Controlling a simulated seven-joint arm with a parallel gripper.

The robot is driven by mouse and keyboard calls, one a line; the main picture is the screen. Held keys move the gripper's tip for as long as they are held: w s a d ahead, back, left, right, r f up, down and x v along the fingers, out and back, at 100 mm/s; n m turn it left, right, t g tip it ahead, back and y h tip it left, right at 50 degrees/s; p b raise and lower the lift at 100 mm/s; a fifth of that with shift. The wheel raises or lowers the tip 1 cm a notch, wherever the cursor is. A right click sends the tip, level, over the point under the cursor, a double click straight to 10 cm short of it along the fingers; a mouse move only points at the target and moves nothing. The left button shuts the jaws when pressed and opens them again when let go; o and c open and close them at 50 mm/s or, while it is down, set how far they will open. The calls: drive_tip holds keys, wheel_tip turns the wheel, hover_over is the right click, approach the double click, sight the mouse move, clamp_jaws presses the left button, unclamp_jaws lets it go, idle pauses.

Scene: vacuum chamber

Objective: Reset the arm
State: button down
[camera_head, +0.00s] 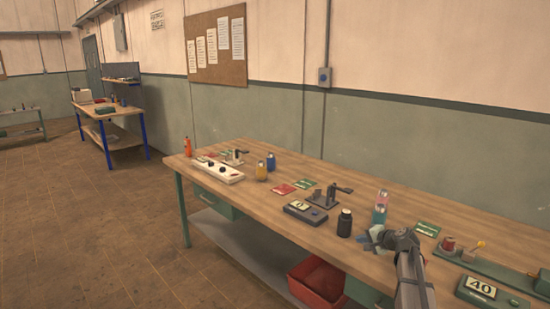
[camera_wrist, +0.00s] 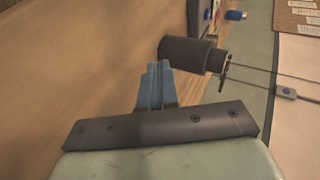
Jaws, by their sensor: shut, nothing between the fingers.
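My gripper (camera_head: 369,241) hangs at the right part of the wooden workbench (camera_head: 260,205), low over its top. In the wrist view its blue fingers (camera_wrist: 157,85) are together with nothing between them. A black bottle (camera_head: 344,224) stands just left of the fingers in the head view. It also shows in the wrist view as a dark cylinder (camera_wrist: 190,55), beyond and right of the fingertips. I cannot tell how wide the gap to it is. A pink and teal bottle (camera_head: 380,208) stands right behind my gripper and is partly hidden by it.
A grey device (camera_head: 306,212) and a toggle clamp (camera_head: 325,198) lie left of the black bottle. A green fixture (camera_head: 490,268) and a "40" display (camera_head: 482,290) are at the right. A white power strip (camera_head: 219,171) is far left. A red bin (camera_head: 318,284) sits below.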

drive_tip(key=s+a+f+g+y, duration=0.1)
drive_tip(key=a+f, duration=0.2)
drive_tip(key=a, duration=0.6)
drive_tip(key=a+f+y, duration=0.1)
drive_tip(key=a+f, duration=0.2)
drive_tip(key=a, duration=0.7)
drive_tip(key=s+a+f+n+g+h, duration=0.1)
drive_tip(key=s+f+g, duration=0.1)
drive_tip(key=s+f, duration=0.55)
drive_tip(key=s+a+f+n+g, duration=0.15)
drive_tip(key=s+f, duration=0.35)
drive_tip(key=f, duration=0.5)
drive_tip(key=s+f+n+g+h, duration=0.1)
drive_tip(key=s+f+n+g, duration=0.15)
drive_tip(key=s+f, duration=0.7)
drive_tip(key=s+f+n+g+h, duration=0.15)
drive_tip(key=s+f+g, duration=0.4)
drive_tip(key=s, duration=0.75)
drive_tip(key=s+d+f+n+g+h, duration=0.2)
drive_tip(key=s+f, duration=0.1)
drive_tip(key=s, duration=1)
drive_tip(key=s+d+f+n+g+h, duration=0.2)
drive_tip(key=s+d+f, duration=0.1)
drive_tip(key=s, duration=0.9)
drive_tip(key=shift+s+f, duration=0.4)
drive_tip(key=shift+f, duration=0.05)
drive_tip(key=shift+w+d+g, duration=0.1)
drive_tip(key=shift+g, duration=0.15)
